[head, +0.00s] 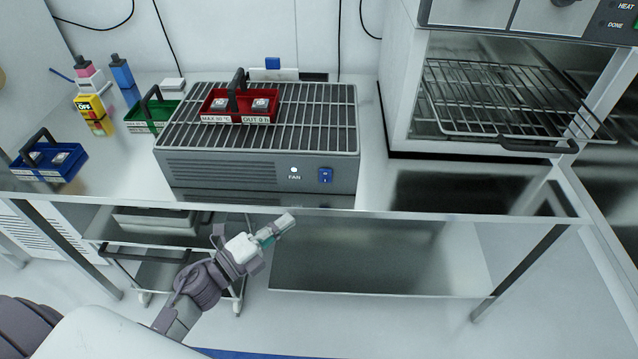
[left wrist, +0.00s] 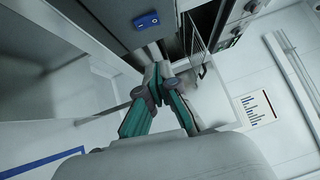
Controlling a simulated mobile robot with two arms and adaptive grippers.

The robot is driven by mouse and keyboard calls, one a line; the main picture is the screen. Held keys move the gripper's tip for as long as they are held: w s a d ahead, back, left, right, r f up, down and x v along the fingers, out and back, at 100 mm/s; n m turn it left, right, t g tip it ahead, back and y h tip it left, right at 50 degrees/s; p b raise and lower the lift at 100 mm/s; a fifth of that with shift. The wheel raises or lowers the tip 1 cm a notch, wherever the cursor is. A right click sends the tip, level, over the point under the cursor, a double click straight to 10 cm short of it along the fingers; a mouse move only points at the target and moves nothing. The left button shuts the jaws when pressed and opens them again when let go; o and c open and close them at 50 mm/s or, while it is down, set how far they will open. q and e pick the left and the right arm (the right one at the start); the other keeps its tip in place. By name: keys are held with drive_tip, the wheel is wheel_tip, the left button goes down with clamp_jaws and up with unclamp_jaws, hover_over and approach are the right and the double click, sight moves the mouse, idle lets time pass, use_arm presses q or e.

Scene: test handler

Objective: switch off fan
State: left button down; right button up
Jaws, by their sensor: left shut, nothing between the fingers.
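The fan unit (head: 230,172) is a dark grey box with a slatted top, standing on the steel bench. Its front face has a lit white lamp above the word FAN and a blue rocker switch (head: 326,175) to the right of it. The switch also shows in the left wrist view (left wrist: 146,21), beyond the fingers. My left gripper (head: 290,220) is shut and empty, in front of and below the bench's front edge, to the lower left of the switch and apart from it. Its fingertips meet in the left wrist view (left wrist: 158,66). My right gripper is out of view.
A red tray (head: 238,119) with a black handle sits on the fan's grille. A green tray (head: 148,127) and a blue tray (head: 75,165) stand left on the bench (head: 470,205). An open oven with a protruding wire rack (head: 500,95) is at right.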

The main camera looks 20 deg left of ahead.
use_arm(q)
drive_tip(key=p, duration=0.4)
approach(330, 174)
drive_tip(key=w+d, duration=0.4)
drive_tip(key=shift+w+a+r, duration=0.25)
drive_tip(key=shift+w+a, duration=0.15)
drive_tip(key=shift+w, duration=0.3)
drive_tip(key=shift+w+r+p, duration=0.15)
drive_tip(key=shift+r+p, duration=0.25)
drive_tip(key=shift+p, duration=0.3)
drive_tip(key=shift+f, duration=0.3)
